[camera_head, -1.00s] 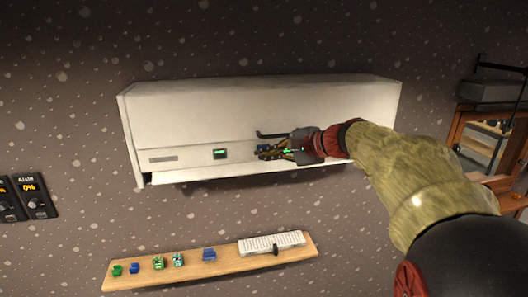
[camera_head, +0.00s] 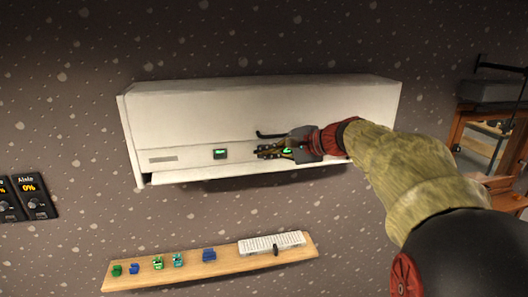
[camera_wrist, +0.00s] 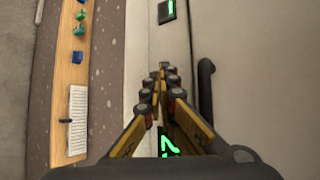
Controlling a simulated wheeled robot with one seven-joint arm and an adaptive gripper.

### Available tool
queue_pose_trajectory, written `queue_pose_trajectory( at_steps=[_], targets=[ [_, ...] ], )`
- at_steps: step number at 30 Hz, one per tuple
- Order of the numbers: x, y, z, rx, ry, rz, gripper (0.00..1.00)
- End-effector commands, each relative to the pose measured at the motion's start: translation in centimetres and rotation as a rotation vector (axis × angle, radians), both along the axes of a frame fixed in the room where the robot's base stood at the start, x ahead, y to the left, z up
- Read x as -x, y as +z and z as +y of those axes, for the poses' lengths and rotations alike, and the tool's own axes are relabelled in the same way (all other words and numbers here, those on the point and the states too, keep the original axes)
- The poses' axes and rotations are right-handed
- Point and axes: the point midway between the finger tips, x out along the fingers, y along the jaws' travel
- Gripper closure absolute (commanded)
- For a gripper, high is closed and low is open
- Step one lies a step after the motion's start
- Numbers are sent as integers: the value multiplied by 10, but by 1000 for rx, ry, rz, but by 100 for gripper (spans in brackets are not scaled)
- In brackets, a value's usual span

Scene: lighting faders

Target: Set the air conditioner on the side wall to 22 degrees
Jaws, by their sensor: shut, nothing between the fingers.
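The white air conditioner (camera_head: 240,115) is on the wall; its front also fills the right of the wrist view (camera_wrist: 260,70). A small green-lit display (camera_head: 220,154) sits left of centre on its lower strip and shows at the top of the wrist view (camera_wrist: 168,10). A second green display (camera_head: 288,152) lies behind my gripper; in the wrist view its digits (camera_wrist: 168,143) are partly covered and cannot be fully read. My gripper (camera_head: 260,153) is shut and empty, its tips at the lower strip. Whether they touch it I cannot tell. The wrist view shows the closed fingertips (camera_wrist: 160,72).
A black hooked bar (camera_head: 270,135) sticks out just above my gripper. A wooden shelf (camera_head: 225,262) below holds small green and blue items and a white slatted piece (camera_head: 272,243). Dark dial panels (camera_head: 35,196) are at left, wooden furniture at right.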

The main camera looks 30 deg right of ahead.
Motion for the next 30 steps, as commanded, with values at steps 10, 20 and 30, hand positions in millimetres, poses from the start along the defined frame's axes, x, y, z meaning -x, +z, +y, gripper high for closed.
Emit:
queue_pose_trajectory(
  at_steps=[10,20,30],
  targets=[
    [-2,0,-1,0,-1,0,100],
    [4,-1,1,1,-1,-1,100],
    [13,0,3,0,-1,0,100]
  ],
)
